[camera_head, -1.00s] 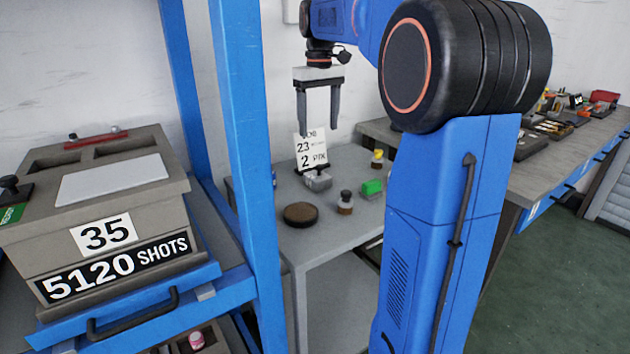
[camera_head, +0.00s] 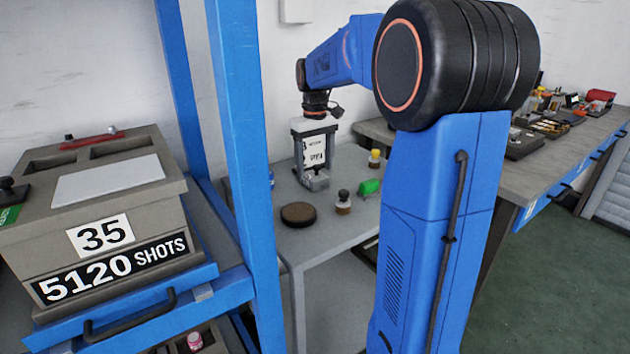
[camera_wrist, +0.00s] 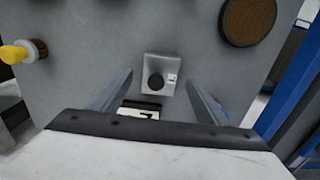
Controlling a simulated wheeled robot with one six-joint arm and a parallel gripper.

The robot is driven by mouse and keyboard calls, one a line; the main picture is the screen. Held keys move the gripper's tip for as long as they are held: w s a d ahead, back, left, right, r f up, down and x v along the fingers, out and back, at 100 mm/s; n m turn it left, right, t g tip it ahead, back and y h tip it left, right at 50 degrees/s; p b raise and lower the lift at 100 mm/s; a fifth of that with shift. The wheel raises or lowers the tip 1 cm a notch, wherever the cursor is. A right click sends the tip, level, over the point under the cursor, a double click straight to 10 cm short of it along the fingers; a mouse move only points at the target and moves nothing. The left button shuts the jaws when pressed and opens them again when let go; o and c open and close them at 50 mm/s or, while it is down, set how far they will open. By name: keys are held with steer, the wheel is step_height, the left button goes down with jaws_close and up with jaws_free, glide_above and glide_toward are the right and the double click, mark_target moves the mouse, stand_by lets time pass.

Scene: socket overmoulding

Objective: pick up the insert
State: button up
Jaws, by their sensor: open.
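A small light grey block (camera_head: 317,182) with a dark round piece in its middle stands on the grey table. In the wrist view the block (camera_wrist: 148,68) and the dark round piece (camera_wrist: 156,82) show from above. I cannot tell whether the insert is the dark piece or the whole block. My gripper (camera_head: 315,172) points down over it with its fingers apart and nothing held. In the wrist view my gripper's fingertips (camera_wrist: 160,77) lie on either side of the block. Whether they touch it is not clear.
A printed card (camera_head: 316,150) stands behind the block, seen between my fingers. A brown round disc (camera_head: 298,214), a black-capped bottle (camera_head: 343,202), a green item (camera_head: 369,187) and a yellow-capped bottle (camera_head: 375,158) stand nearby. A blue post (camera_head: 240,150) rises at left.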

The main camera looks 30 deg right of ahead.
steer(key=shift+f, duration=0.75)
steer(key=shift+c, duration=0.4)
steer(key=shift+r, duration=0.1)
jaws_close()
